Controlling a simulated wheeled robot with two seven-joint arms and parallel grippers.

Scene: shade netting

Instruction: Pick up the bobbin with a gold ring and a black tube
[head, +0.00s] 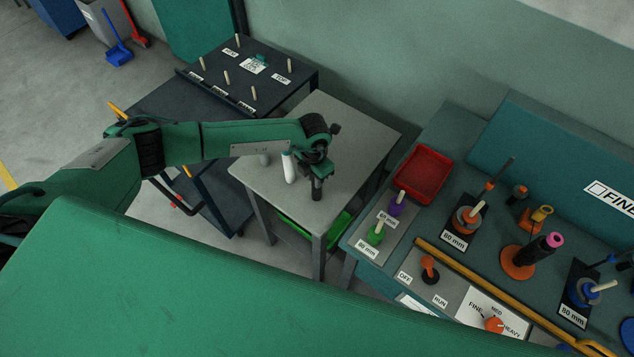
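My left arm reaches in from the left over a small grey table (350,128). My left gripper (317,186) points down over the tabletop; whether its dark tip is shut fingers or includes a dark tube is too small to tell. A white upright cylinder (289,167) stands just left of it, and a grey one (265,159) stands partly hidden under my arm. I cannot make out a bobbin with a gold ring and a black tube for certain. On the right bench, a black tube with a pink top (545,247) leans beside an orange disc. My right gripper is not in view.
The teal bench (462,138) on the right holds a red tray (422,174), purple (397,205) and green (376,234) spools, a yellow bar and an orange knob (494,325). A dark pegged rack (270,82) stands behind my arm. The grey table's right part is clear.

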